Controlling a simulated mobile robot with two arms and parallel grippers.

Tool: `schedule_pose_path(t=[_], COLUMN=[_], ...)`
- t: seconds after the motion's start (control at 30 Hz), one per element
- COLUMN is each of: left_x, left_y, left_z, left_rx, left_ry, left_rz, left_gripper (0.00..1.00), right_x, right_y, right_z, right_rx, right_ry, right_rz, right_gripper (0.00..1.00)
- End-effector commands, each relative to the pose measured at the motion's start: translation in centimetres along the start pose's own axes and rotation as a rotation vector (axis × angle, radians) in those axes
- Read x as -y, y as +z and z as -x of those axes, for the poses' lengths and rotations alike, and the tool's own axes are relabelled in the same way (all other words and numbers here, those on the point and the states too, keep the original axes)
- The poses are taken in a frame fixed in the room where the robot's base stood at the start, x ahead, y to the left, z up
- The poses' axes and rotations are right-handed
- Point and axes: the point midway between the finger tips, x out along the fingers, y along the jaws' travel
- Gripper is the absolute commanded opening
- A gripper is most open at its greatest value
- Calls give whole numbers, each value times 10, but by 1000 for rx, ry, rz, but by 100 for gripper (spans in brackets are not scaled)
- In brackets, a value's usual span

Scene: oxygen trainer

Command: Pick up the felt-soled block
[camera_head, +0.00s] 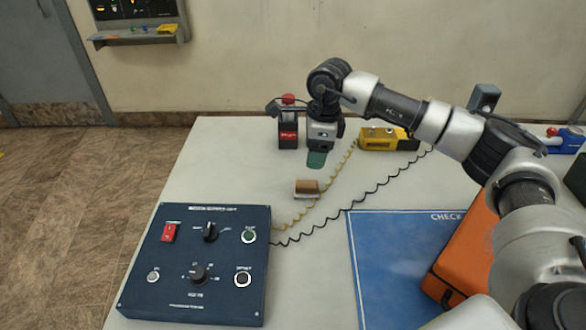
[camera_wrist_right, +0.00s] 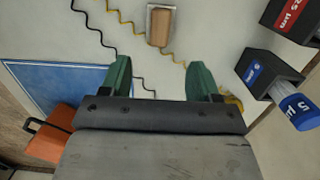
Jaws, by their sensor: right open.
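The felt-soled block (camera_head: 307,188) is a small brown block on a pale sole. It lies on the pale table behind the control box. It also shows at the top of the right wrist view (camera_wrist_right: 160,26), beyond the fingertips and roughly centred between them. My right gripper (camera_head: 317,159) points down above the table, behind the block in the head view and apart from it. In the right wrist view its green fingers (camera_wrist_right: 160,78) are spread and empty. My left gripper is not in view.
A dark blue control box (camera_head: 225,290) stands at front left. Yellow and black coiled cables (camera_head: 345,205) run beside the block. A red-and-black device (camera_head: 288,132) and a yellow device (camera_head: 380,138) stand at the back. A blue mat (camera_head: 385,270) and orange case (camera_head: 465,245) lie right.

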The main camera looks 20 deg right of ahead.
Motion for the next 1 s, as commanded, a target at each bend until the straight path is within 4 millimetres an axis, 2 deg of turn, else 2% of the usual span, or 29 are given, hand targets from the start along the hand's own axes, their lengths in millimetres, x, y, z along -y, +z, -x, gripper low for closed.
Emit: schedule_pose_path(t=[0.1,0.27,0.57,0.8,1.0], left_x=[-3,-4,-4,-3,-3], left_y=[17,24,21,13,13], left_z=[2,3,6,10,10], left_rx=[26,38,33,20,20], left_ry=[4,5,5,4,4], left_rz=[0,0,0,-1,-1], left_gripper=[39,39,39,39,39], right_x=[0,0,0,-1,0], right_y=[-1,0,1,2,2], right_z=[-13,-39,-66,-101,-108], right_rx=[-3,-2,-2,-2,-1], right_ry=[4,3,2,3,0], right_rz=[-1,0,1,0,0], right_gripper=[62,62,62,62,62])
